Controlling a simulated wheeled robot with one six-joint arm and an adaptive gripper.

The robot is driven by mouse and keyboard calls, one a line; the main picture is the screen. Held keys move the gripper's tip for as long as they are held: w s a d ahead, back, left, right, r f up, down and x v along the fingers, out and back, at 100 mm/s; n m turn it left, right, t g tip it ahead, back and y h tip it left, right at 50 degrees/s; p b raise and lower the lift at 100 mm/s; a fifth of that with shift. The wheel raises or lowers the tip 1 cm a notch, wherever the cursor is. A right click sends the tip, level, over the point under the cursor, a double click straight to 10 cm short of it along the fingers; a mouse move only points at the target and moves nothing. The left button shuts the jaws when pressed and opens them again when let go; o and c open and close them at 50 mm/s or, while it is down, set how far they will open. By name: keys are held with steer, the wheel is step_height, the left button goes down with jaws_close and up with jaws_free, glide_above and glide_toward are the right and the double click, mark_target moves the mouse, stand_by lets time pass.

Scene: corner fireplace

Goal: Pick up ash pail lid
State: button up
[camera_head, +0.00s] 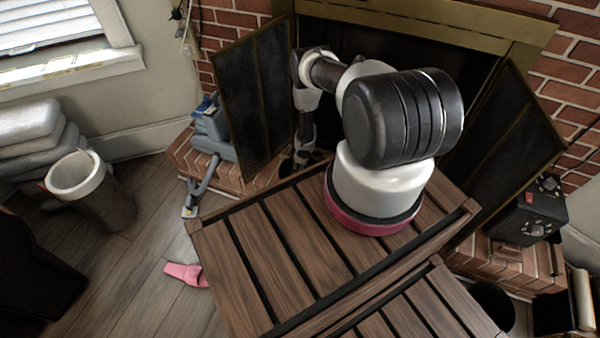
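My gripper (304,156) hangs at the end of my arm, low over the brick hearth in front of the fireplace opening. It is small and dark here, and its fingers cannot be made out clearly. A dark rounded shape (287,166) lies by it on the hearth; I cannot tell whether it is the ash pail lid or whether the gripper touches it. A dark round pail-like container (492,303) stands at the lower right, partly hidden by the slatted wooden surface. No lid can be made out clearly.
Open dark fire screen panels stand left (254,100) and right (508,135) of the arm. A blue-grey device (214,133) sits on the hearth's left end, a black box (530,212) on its right. A grey bin (105,200) and pink cloth (185,273) are on the floor.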

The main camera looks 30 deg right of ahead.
steer(key=c, duration=1.1)
jaws_close()
steer(key=shift+r, duration=0.15)
